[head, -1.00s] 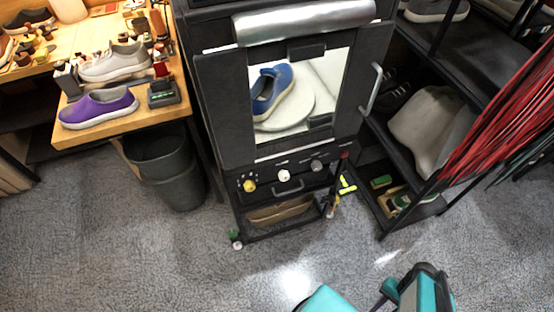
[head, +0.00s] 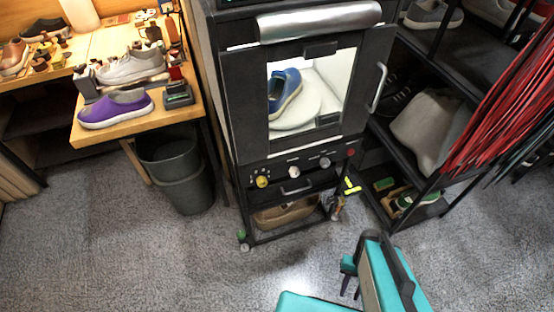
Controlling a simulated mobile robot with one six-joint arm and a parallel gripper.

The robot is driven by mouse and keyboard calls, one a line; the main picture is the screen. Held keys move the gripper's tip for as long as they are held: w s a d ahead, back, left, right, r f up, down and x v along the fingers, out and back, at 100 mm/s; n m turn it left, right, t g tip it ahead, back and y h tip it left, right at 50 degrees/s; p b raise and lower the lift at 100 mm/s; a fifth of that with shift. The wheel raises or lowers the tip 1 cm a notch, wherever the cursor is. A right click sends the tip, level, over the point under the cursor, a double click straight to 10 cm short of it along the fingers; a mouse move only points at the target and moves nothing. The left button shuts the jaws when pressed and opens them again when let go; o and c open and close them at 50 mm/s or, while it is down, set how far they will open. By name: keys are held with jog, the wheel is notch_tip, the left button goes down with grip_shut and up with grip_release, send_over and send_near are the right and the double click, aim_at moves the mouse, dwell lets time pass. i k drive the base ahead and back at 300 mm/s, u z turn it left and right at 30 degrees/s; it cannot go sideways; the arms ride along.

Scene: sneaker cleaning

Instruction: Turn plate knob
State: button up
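A black cleaning cabinet (head: 231,100) stands in the middle of the head view, its windowed door shut. Through the window a blue sneaker (head: 285,90) rests on a round white plate (head: 308,107). Below the door is a row of controls: a yellow knob (head: 262,181), a white knob (head: 294,172), a grey knob (head: 325,163) and a red one (head: 351,152). Their labels are too small to read, so I cannot tell which is the plate knob. What seems to be my gripper (head: 350,287) shows dark prongs at the bottom, well in front of the cabinet and touching nothing; its opening is unclear.
A wooden table (head: 185,118) with a purple shoe (head: 116,108) stands left, with a dark bin (head: 178,175) beneath its end. A black shelf rack (head: 398,150) and red laces (head: 500,110) are at right. The grey floor (head: 110,245) before the cabinet is clear.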

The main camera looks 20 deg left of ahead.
aim_at(294, 172)
jog(key=u, duration=0.8)
jog(key=k, duration=1)
jog(key=i, duration=0.85)
